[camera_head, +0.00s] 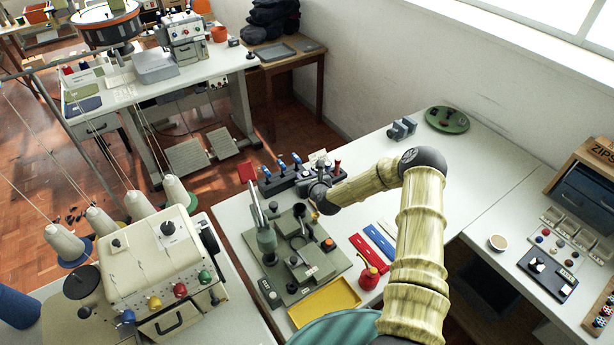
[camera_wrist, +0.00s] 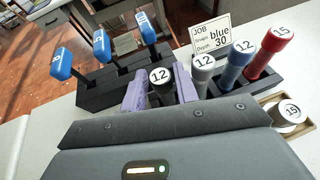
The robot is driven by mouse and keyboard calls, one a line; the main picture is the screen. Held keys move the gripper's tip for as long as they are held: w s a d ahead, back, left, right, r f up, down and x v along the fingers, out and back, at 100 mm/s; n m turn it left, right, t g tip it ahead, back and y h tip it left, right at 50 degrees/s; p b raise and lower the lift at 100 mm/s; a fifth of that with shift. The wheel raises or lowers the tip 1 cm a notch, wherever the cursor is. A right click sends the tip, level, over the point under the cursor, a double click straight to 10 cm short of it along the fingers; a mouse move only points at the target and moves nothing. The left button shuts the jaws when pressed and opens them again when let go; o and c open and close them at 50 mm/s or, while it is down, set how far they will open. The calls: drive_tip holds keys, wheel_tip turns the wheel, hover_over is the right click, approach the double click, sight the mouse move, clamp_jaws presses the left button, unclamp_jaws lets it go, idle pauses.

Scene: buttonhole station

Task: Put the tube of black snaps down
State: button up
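The tube of black snaps (camera_wrist: 162,91), with a white cap marked 12, stands between the two purple fingers of my gripper (camera_wrist: 160,84) in the wrist view. The fingers press against its sides. It is in line with the dark rack (camera_wrist: 222,87), left of the grey tube (camera_wrist: 203,70), blue tube (camera_wrist: 236,60) and red tube (camera_wrist: 270,52). Its lower end is hidden, so I cannot tell whether it rests in the rack. In the head view my gripper (camera_head: 312,190) is at the rack's near side and hides the black tube.
Blue-handled tools (camera_wrist: 103,48) stand in a dark block left of the rack. A snap press (camera_head: 300,255), yellow tray (camera_head: 325,302) and red bottle (camera_head: 368,277) are nearer. The white table beyond the rack is mostly clear.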

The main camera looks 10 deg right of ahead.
drive_tip(key=shift+d, duration=0.15)
drive_tip(key=shift+r, duration=0.15)
drive_tip(key=shift+s+d+r, duration=0.1)
drive_tip(key=shift+s+d, duration=0.05)
drive_tip(key=shift+s, duration=0.4)
drive_tip(key=b+v, duration=0.2)
drive_tip(key=v, duration=0.8)
drive_tip(key=shift+s+r, duration=0.3)
drive_tip(key=shift+s, duration=0.05)
